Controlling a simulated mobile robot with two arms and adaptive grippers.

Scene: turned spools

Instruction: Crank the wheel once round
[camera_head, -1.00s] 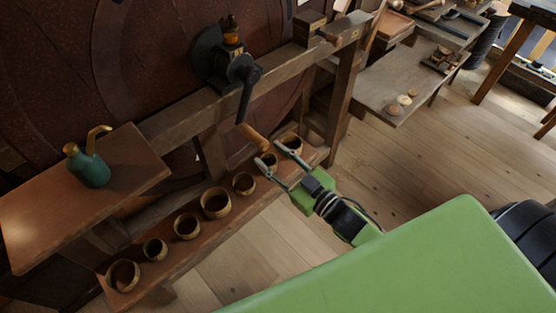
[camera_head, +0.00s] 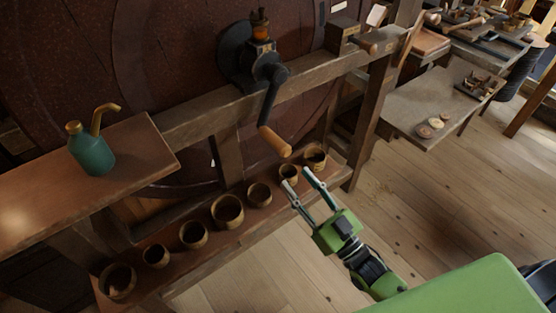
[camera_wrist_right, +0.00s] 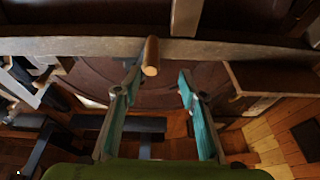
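The large dark red wheel (camera_head: 170,70) stands behind a wooden frame. Its black crank arm (camera_head: 271,95) hangs down from the hub (camera_head: 252,57) and ends in a tan wooden handle (camera_head: 275,141). My right gripper (camera_head: 295,176) is open and empty, a little below the handle in the head view. In the right wrist view the handle (camera_wrist_right: 151,57) shows beyond the fingertips, nearer the left finger, with the right gripper (camera_wrist_right: 158,80) spread and apart from it. My left gripper is not in view.
Several wooden cups stand on the low shelf (camera_head: 175,265) below the crank. A green oil can (camera_head: 91,152) stands on the left bench (camera_head: 40,190). A side table (camera_head: 420,105) with small discs is at right. The plank floor (camera_head: 400,190) between is clear.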

